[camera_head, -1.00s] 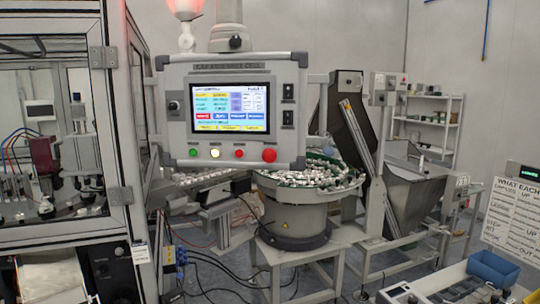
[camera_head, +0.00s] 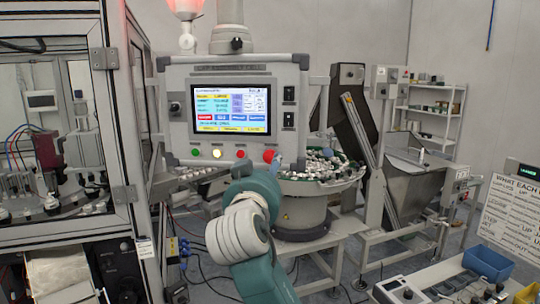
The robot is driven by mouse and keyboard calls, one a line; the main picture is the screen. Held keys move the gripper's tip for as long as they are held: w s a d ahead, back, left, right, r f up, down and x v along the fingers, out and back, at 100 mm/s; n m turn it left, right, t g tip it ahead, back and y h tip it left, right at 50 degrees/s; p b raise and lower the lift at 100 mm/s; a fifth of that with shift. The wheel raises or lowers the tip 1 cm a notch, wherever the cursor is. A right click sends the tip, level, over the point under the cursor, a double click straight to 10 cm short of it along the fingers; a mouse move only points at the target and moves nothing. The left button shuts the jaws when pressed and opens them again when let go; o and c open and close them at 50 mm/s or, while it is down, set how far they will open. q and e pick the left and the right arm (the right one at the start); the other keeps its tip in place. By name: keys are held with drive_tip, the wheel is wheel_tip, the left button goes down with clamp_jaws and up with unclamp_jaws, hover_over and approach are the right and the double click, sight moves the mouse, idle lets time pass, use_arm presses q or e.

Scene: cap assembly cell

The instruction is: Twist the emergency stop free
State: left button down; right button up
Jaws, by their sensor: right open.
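The emergency stop is the large red button (camera_head: 268,156) at the lower right of the control panel (camera_head: 180,140). My right arm rises from the bottom middle, and its wrist is just below the panel. My right gripper (camera_head: 275,163) is small and mostly hidden behind the wrist. A bluish fingertip part shows at the right side of the red button. The gripper is open; I cannot tell whether it touches the button. My left gripper is not in view.
Green, white and smaller red buttons (camera_head: 240,154) sit left of the emergency stop. The panel's screen (camera_head: 232,108) is lit. A bowl feeder (camera_head: 303,215) with small parts stands behind my arm. The glazed machine frame (camera_head: 125,110) is at left, a blue bin (camera_head: 490,262) at lower right.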

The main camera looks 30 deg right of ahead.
sight(270, 157)
drive_tip(key=p+x, duration=0.4)
drive_tip(key=x, duration=0.5)
drive_tip(key=shift+w+d+p, duration=0.25)
drive_tip(key=shift+w+p, duration=0.05)
drive_tip(key=shift+p, duration=0.05)
drive_tip(key=shift+w+d+f, duration=0.15)
drive_tip(key=shift+w+d, duration=0.1)
drive_tip(key=shift+w, duration=0.2)
